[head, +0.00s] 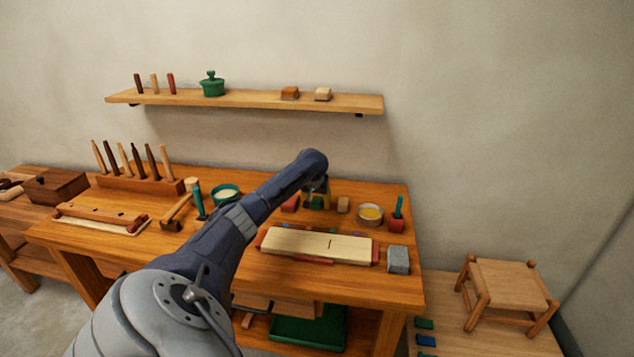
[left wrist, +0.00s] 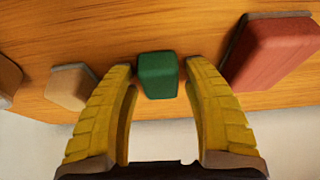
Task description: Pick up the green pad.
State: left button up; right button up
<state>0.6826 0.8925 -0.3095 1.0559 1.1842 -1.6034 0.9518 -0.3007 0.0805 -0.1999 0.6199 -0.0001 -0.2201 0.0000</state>
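The green pad (left wrist: 158,75) is a small green block on the wooden bench top. In the left wrist view it sits between the tips of my left gripper's yellow fingers (left wrist: 159,70), with a narrow gap on each side. The left gripper is open and not closed on it. In the head view my left gripper (head: 316,203) points down at the bench near the back, and the green pad (head: 318,204) shows only partly there, among the fingers. My right gripper is in neither view.
A red block (left wrist: 270,50) and a tan block (left wrist: 72,87) flank the pad closely. In front lies a pale board (head: 310,243), with a grey block (head: 398,260) at its right. A yellow-filled bowl (head: 370,214) and a red holder (head: 397,226) stand to the right.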

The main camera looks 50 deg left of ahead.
aim_at(317, 200)
pick_arm(q)
jog(key=c, duration=1)
jog(key=shift+r, duration=0.1)
notch_tip(317, 200, up, 20)
dwell(0.4)
jog(key=o, duration=0.6)
jog(key=c, duration=0.6)
